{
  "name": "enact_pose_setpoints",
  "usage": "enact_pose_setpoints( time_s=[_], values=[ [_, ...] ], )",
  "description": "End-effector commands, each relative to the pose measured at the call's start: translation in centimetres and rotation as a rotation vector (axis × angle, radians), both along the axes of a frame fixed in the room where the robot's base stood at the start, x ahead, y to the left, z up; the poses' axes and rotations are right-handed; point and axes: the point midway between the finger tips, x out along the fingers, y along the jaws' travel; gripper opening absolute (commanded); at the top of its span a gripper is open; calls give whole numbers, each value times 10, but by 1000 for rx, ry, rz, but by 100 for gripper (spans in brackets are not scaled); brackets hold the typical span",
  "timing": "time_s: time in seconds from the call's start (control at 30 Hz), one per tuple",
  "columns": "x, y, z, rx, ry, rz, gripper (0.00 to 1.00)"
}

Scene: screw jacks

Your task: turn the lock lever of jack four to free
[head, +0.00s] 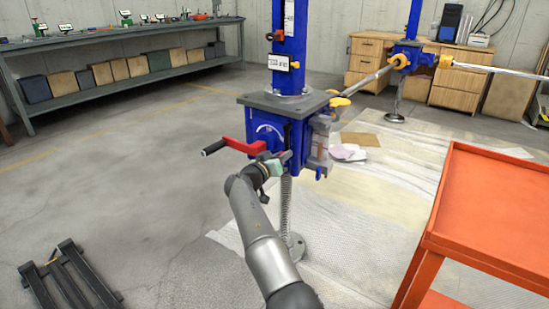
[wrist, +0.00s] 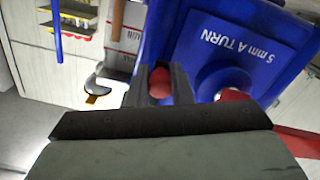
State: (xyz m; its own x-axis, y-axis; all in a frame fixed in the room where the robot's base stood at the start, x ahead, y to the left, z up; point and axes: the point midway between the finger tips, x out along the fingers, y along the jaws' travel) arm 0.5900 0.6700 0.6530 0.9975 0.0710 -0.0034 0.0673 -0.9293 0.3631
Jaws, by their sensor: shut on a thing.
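The near blue jack (head: 278,135) has a label plate (head: 279,62) that is too small to read surely. A red crank (head: 243,147) with a black grip sticks out to the left from its gear housing. My gripper (head: 275,166) is at the lower front of this housing, below the crank. In the wrist view, the fingers of my gripper (wrist: 160,88) are shut on a small red knob (wrist: 160,82), which appears to be the lock lever's end. The rest of the lever is hidden. The blue housing (wrist: 240,45) reads "5 mm A TURN".
An orange cart (head: 490,200) stands close on the right. A second blue jack (head: 405,58) stands behind, joined by a shaft (head: 365,84). A grey bench (head: 130,44) lines the back left. The floor on the left is mostly clear.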

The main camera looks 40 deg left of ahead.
Motion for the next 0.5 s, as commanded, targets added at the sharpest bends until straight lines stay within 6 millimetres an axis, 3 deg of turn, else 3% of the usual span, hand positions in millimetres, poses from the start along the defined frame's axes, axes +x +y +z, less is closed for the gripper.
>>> enact_pose_setpoints(
  time_s=[0.5],
  values=[
    [2,1,4,74,-1,5,0]
  ],
)
